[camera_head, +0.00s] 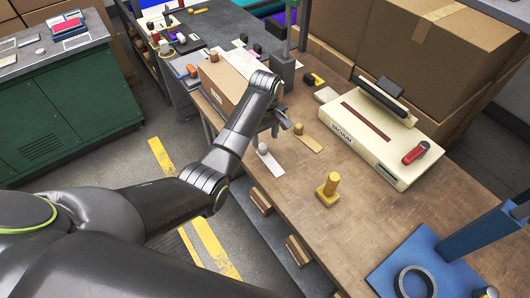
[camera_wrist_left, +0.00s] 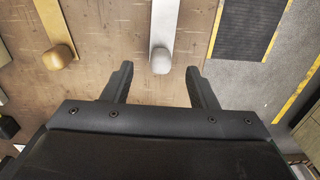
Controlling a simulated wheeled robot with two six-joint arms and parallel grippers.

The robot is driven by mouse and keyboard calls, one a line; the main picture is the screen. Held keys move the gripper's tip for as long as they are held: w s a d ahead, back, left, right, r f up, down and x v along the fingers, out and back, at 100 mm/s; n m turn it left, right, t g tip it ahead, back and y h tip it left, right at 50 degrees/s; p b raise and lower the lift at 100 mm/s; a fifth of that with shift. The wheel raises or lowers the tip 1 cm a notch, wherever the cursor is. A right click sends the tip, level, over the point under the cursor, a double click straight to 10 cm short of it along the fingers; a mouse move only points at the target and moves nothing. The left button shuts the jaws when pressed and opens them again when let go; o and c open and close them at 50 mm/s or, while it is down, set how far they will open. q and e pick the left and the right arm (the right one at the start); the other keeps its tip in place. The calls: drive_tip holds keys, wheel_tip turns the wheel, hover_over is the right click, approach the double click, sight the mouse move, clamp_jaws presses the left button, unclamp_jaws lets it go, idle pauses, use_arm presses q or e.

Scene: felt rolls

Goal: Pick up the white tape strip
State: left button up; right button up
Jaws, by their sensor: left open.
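The white tape strip (camera_head: 271,163) lies flat on the brown workbench in the head view, with a pale rounded knob at one end. In the left wrist view, the white strip (camera_wrist_left: 164,24) runs down from the top edge, and its knob lies between the two fingertips. My left gripper (camera_head: 279,124) reaches over the bench beside the strip's knob end. It is open, and in the left wrist view its fingers (camera_wrist_left: 159,68) are spread with nothing clamped. Its height above the strip is hard to tell. My right gripper is not in view.
A tan strip with a knob (camera_head: 308,142) lies close beside the white one. A yellow knobbed block (camera_head: 327,190), a vacuum sealer (camera_head: 377,135), a cardboard box (camera_head: 226,84) and a blue stand (camera_head: 425,262) share the bench. The bench's near edge is close to the strip.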

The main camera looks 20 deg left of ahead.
sight(265, 148)
use_arm(q)
drive_tip(key=shift+s+f+p, duration=0.15)
drive_tip(key=shift+f+p, duration=0.4)
drive_tip(key=shift+f, duration=2.75)
drive_tip(key=shift+c, duration=0.2)
clamp_jaws()
